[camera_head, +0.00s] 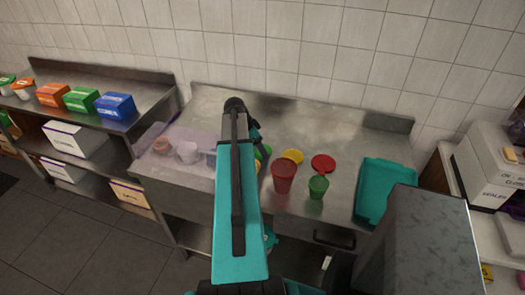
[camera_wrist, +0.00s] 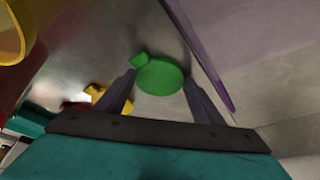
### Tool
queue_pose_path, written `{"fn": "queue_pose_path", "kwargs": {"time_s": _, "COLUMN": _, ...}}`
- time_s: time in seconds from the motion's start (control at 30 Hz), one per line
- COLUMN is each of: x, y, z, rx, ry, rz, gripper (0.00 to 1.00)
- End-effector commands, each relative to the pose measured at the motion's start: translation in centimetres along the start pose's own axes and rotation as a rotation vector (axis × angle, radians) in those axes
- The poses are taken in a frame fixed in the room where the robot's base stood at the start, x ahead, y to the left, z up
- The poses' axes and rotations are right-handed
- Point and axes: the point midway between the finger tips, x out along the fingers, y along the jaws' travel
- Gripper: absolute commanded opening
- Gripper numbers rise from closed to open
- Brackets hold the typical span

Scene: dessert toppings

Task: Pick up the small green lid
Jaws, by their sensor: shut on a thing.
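The small green lid (camera_wrist: 160,76) is a flat round disc with a short tab, seen in the wrist view. My gripper (camera_wrist: 159,83) has one dark finger on each side of it and is shut on the lid. In the head view, only a sliver of the green lid (camera_head: 266,151) shows beside my teal arm, which hides most of the gripper. I cannot tell whether the lid is clear of the metal counter (camera_head: 345,135).
Right of my arm are a yellow lid (camera_head: 293,156), a red lid (camera_head: 323,162), a red cup (camera_head: 284,177), a green cup (camera_head: 318,187) and a teal tray (camera_head: 372,208). A translucent bin with cups (camera_head: 187,152) is left. A yellow rim (camera_wrist: 14,32) is close in the wrist view.

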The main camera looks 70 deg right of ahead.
Motion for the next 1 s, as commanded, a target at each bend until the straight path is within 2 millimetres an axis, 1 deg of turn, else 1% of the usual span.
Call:
{"fn": "queue_pose_path", "kwargs": {"time_s": 0.27, "x": -0.2, "y": 0.0, "z": -0.1, "rx": 0.001, "ry": 0.000, "rz": 0.000, "gripper": 0.41}}
{"fn": "queue_pose_path", "kwargs": {"time_s": 0.47, "x": -1.0, "y": 0.0, "z": -0.4, "rx": 0.001, "ry": 0.000, "rz": -0.001, "gripper": 0.41}}
{"fn": "queue_pose_path", "kwargs": {"time_s": 0.67, "x": -2.7, "y": 0.0, "z": -1.1, "rx": 0.001, "ry": 0.000, "rz": -0.001, "gripper": 0.41}}
{"fn": "queue_pose_path", "kwargs": {"time_s": 1.0, "x": -6.4, "y": -0.1, "z": -2.7, "rx": 0.001, "ry": 0.000, "rz": -0.002, "gripper": 0.41}}
